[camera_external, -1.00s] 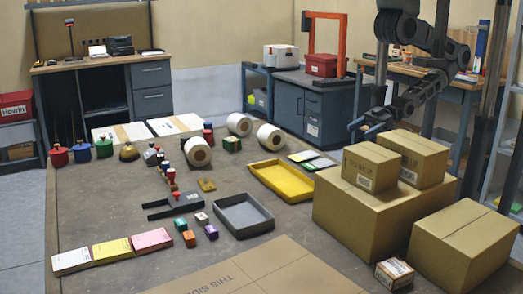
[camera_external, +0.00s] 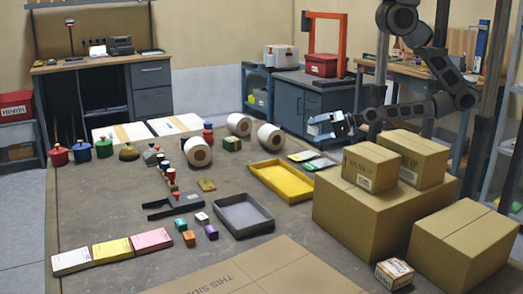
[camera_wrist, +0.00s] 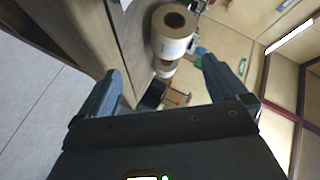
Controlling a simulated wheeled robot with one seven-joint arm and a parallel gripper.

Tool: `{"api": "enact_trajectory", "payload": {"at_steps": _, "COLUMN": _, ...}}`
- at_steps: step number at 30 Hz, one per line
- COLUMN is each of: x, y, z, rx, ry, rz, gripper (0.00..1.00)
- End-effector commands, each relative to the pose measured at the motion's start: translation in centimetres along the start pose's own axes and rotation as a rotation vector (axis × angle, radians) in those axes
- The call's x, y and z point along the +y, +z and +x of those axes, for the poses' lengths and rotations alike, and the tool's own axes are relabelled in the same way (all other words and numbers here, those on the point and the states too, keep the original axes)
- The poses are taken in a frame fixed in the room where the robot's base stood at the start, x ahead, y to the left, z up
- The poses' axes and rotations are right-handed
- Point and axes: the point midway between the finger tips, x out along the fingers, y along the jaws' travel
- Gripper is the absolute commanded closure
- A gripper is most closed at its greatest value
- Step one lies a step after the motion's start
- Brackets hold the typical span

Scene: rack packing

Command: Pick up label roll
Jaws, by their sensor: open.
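Three white label rolls with brown cores lie on their sides on the big table. One roll (camera_external: 197,151) is nearest the middle, another (camera_external: 238,124) is farther back, and a third (camera_external: 270,136) is at the right, closest to my gripper. My gripper (camera_external: 318,126) is open and empty, raised to the right of the rolls and apart from them. In the wrist view, one roll (camera_wrist: 173,32) shows large beyond the open fingers (camera_wrist: 162,66), with another roll (camera_wrist: 165,68) partly visible below it. I cannot tell which rolls these are.
Stacked cardboard boxes (camera_external: 370,207) stand below and right of my arm. A yellow tray (camera_external: 283,181) and a grey tray (camera_external: 244,215) lie on the table.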

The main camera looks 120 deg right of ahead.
Motion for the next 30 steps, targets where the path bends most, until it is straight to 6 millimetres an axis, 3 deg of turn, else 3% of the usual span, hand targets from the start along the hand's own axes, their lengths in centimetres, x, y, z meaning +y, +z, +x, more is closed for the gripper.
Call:
{"api": "enact_trajectory", "payload": {"at_steps": 1, "x": 0.7, "y": -2.3, "z": 1.0, "rx": 0.053, "ry": 0.021, "rz": 0.131, "gripper": 0.00}}
{"api": "enact_trajectory", "payload": {"at_steps": 6, "x": 3.1, "y": -8.1, "z": 3.3, "rx": 0.171, "ry": 0.037, "rz": 0.567, "gripper": 0.00}}
{"api": "enact_trajectory", "payload": {"at_steps": 12, "x": 3.6, "y": -12.0, "z": 6.2, "rx": 0.125, "ry": -0.022, "rz": 1.056, "gripper": 0.00}}
{"api": "enact_trajectory", "payload": {"at_steps": 18, "x": 3.4, "y": -11.9, "z": 8.7, "rx": -0.159, "ry": -0.063, "rz": 1.507, "gripper": 0.00}}
{"api": "enact_trajectory", "payload": {"at_steps": 21, "x": 2.3, "y": -12.5, "z": 8.8, "rx": -0.330, "ry": -0.094, "rz": 1.657, "gripper": 0.00}}
{"api": "enact_trajectory", "payload": {"at_steps": 30, "x": 0.0, "y": -14.5, "z": 6.5, "rx": -0.720, "ry": -0.145, "rz": 1.817, "gripper": 0.00}}
